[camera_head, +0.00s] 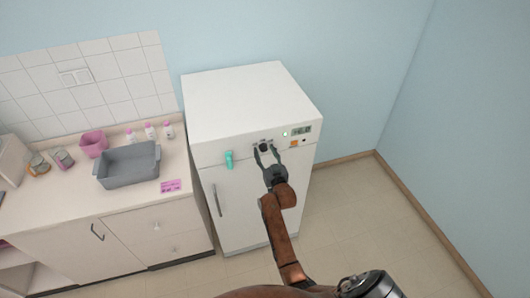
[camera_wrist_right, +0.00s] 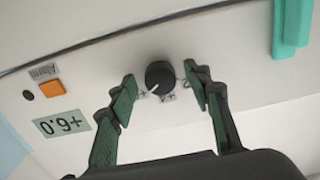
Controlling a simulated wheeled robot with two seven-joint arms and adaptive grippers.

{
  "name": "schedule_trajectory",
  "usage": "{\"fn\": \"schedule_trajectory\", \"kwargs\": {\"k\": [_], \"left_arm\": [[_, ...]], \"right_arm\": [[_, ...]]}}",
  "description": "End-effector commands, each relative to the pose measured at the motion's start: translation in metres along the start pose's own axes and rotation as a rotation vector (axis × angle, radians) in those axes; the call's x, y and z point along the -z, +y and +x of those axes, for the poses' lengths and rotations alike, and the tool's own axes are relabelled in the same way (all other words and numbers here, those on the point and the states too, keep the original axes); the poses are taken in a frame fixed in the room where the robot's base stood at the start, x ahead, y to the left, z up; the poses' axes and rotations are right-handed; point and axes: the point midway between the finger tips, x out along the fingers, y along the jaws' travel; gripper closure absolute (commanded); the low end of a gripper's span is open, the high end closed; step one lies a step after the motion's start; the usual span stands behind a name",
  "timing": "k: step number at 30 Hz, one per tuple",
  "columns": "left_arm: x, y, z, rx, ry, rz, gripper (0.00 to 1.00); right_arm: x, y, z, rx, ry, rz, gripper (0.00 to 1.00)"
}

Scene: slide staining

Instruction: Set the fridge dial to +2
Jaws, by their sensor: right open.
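The white fridge (camera_head: 245,105) has a black round dial (camera_head: 263,147) on its upper front panel. The dial (camera_wrist_right: 159,76) shows close up in the wrist view, which is turned upside down. Its white pointer line points to the lower left there. Small printed marks sit around the dial, with a +4 just below it; others are partly hidden by the fingers. My right gripper (camera_head: 266,153) is open, with one finger on each side of the dial; its fingers (camera_wrist_right: 160,84) look apart from the knob. My left gripper is not in view.
A green digital display (camera_wrist_right: 61,125), reading about +6.0, and an orange alarm button (camera_wrist_right: 52,89) lie beside the dial. A counter with a grey basin (camera_head: 128,167) stands left; floor at right is clear.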

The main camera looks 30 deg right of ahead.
Motion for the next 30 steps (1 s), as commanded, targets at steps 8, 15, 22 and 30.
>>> {"fn": "schedule_trajectory", "kwargs": {"k": [8, 15, 22, 30], "left_arm": [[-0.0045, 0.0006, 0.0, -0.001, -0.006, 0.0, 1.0], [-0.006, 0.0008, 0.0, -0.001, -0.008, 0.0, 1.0], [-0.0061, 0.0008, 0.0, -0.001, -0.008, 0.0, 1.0], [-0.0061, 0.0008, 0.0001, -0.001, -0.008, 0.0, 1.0]], "right_arm": [[-0.0001, -0.0001, -0.0003, 0.0, 0.0, 0.0, 0.68], [-0.0002, -0.0003, -0.0003, 0.001, -0.001, 0.0, 0.85], [-0.0003, -0.0005, -0.0004, 0.001, -0.001, -0.001, 0.96], [-0.0003, -0.0007, -0.0003, 0.001, -0.001, -0.052, 0.96]]}}
